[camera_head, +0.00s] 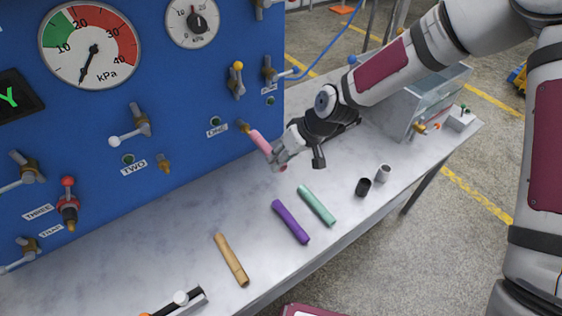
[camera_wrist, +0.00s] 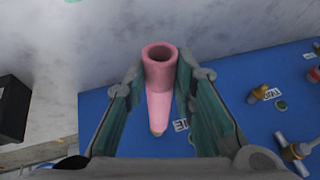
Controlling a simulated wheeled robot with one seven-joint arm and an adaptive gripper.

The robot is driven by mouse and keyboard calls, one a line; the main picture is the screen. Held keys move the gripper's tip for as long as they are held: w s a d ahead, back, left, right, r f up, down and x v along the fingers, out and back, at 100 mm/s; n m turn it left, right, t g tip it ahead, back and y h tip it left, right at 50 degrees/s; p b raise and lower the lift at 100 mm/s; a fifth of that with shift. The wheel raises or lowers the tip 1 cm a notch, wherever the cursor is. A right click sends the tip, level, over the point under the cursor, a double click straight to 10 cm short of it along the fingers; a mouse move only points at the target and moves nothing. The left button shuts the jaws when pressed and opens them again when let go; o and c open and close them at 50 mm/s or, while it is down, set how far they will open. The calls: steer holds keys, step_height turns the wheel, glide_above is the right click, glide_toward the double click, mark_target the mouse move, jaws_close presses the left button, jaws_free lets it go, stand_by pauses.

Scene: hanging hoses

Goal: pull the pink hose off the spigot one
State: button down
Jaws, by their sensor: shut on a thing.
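The pink hose (camera_head: 260,142) runs from the brass spigot one (camera_head: 243,126) on the blue panel out to my gripper (camera_head: 281,160). Its panel-side end meets the spigot's tip; I cannot tell how far it sits over it. The ONE label (camera_head: 216,134) is just left of the spigot. In the wrist view the hose (camera_wrist: 159,80) lies between my two fingers (camera_wrist: 160,85), its open free end towards the camera. My gripper is shut on the hose near that free end. A small brassy bit shows at the hose's far end there.
On the grey bench (camera_head: 190,210) lie a purple hose (camera_head: 290,222), a teal hose (camera_head: 316,205) and a tan hose (camera_head: 231,260). A black cup (camera_head: 363,187) and a grey cup (camera_head: 383,173) stand to the right. Valve handles stick out of the panel (camera_head: 190,80).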

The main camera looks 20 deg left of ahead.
steer(key=shift+r+p, duration=0.8)
steer(key=shift+r, duration=2.45)
steer(key=shift+d, duration=0.1)
